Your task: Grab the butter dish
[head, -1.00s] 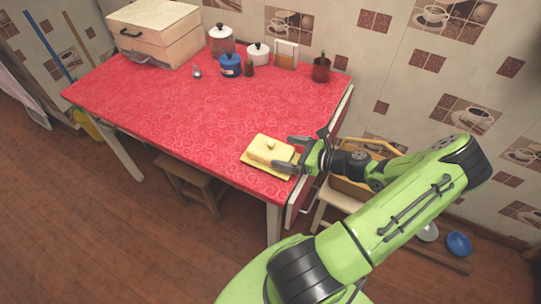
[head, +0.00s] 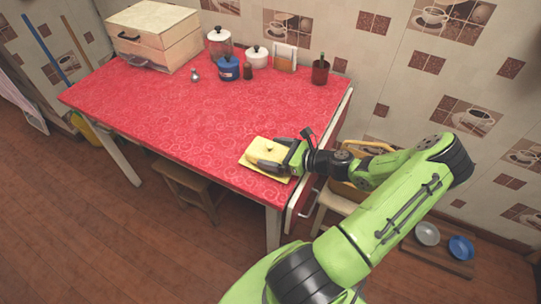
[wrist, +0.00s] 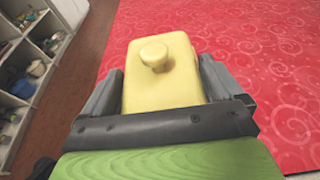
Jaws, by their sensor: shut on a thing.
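The yellow butter dish (head: 258,150) sits on the red oilcloth table at its near right corner. It has a boxy lid with a round knob on top and a flat base plate. My gripper (head: 268,158) reaches in from the right and is shut on the butter dish, covering part of its lid. In the wrist view, the butter dish (wrist: 160,75) stands between the two dark fingers of my gripper (wrist: 160,92), one on each side of the lid. The base plate is hidden in that view.
The red table (head: 180,110) is mostly bare around the dish. A stool (head: 190,185) is under the table.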

